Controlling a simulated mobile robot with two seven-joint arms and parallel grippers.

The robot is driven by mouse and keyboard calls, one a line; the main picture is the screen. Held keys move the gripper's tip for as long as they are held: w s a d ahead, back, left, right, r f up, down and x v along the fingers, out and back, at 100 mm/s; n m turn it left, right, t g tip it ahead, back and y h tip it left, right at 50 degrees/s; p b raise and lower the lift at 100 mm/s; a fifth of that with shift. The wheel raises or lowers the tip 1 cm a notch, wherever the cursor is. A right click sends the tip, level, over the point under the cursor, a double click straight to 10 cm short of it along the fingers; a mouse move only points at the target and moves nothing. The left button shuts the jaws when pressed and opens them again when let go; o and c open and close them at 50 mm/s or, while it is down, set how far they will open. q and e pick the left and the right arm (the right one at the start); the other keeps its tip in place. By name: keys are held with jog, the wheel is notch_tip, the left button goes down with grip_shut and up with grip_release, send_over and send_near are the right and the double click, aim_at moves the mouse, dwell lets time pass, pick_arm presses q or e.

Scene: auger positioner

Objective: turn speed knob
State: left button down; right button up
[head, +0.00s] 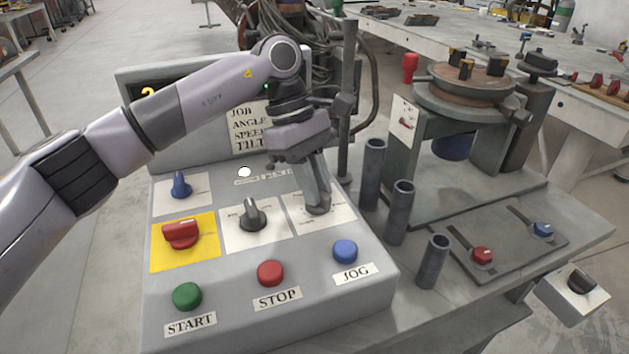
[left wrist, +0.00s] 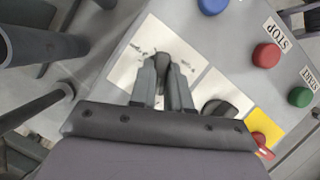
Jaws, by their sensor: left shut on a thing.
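My left gripper (head: 319,207) reaches down onto the right-hand knob plate (head: 300,213) of the grey control box. In the left wrist view my left gripper (left wrist: 163,90) has its two fingers closed on either side of a dark grey knob (left wrist: 163,62) on a white plate. In the head view the fingers mostly hide that knob. A second dark knob (head: 252,215) sits on the middle white plate, and I cannot read which plate is marked for speed. My right gripper is not in view.
The control box has a red switch (head: 181,234) on yellow, a blue switch (head: 180,185), and green (head: 187,296), red (head: 270,273) and blue (head: 345,251) buttons. Grey tubes (head: 398,212) stand to the right, near the round positioner table (head: 463,85).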

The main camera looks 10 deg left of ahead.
aim_at(303, 198)
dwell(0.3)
pick_arm(q)
jog(key=c, duration=1.1)
grip_release()
jog(key=v, duration=0.7)
jog(key=shift+r, duration=0.1)
